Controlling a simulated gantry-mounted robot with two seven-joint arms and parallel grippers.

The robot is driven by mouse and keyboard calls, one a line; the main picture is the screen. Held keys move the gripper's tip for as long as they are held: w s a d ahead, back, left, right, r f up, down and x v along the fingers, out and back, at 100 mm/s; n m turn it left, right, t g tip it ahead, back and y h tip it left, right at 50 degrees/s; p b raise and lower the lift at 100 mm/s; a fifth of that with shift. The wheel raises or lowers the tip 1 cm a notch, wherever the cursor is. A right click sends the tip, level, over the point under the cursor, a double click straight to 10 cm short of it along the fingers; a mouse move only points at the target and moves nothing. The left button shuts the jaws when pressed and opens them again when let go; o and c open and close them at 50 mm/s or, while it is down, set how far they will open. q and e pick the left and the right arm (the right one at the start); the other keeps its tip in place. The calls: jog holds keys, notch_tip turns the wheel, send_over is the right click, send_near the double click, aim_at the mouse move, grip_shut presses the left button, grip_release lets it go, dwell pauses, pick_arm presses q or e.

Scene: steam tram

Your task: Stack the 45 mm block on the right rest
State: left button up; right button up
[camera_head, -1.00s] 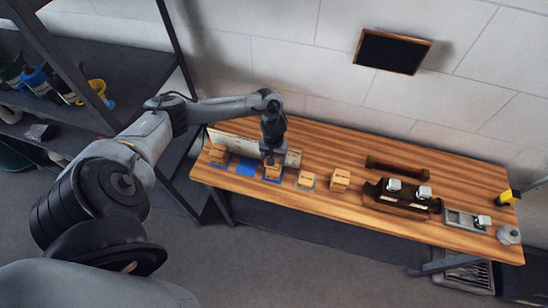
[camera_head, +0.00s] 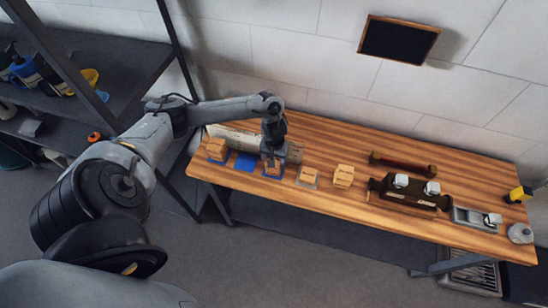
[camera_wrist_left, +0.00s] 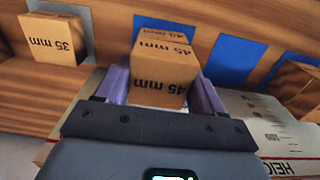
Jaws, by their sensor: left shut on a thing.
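My left gripper (camera_head: 272,152) is at the right-hand blue pad (camera_head: 264,175) near the table's left end. In the left wrist view its purple fingers (camera_wrist_left: 162,92) are shut on a block marked 45 mm (camera_wrist_left: 163,68). Another face marked 45 mm (camera_wrist_left: 163,32) shows just behind it and looks like a second block beneath; I cannot tell whether they touch. The middle blue pad (camera_head: 246,164) is bare. A block (camera_head: 216,147) stands on the left blue pad. My right gripper is not in view.
A 35 mm block (camera_wrist_left: 52,38) stands on a grey pad (camera_head: 307,184), with another block (camera_head: 343,175) to its right. A pale sign board (camera_head: 235,139) stands behind the pads. A dark holder (camera_head: 408,200) and metal tray (camera_head: 475,218) are further right.

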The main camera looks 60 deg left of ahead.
pick_arm(q)
jog(key=shift+f, duration=0.1)
jog(key=o, duration=1.2)
jog(key=shift+r+p, duration=0.25)
jog(key=shift+p, duration=0.05)
jog(key=shift+r+p, duration=0.95)
jog(key=shift+p, duration=0.3)
jog(key=shift+r+p, duration=0.2)
jog(key=shift+p, duration=0.1)
jog(key=shift+r, duration=0.15)
notch_tip(320, 180, up, 4)
jog(key=p, duration=0.6)
jog(key=shift+r, duration=0.25)
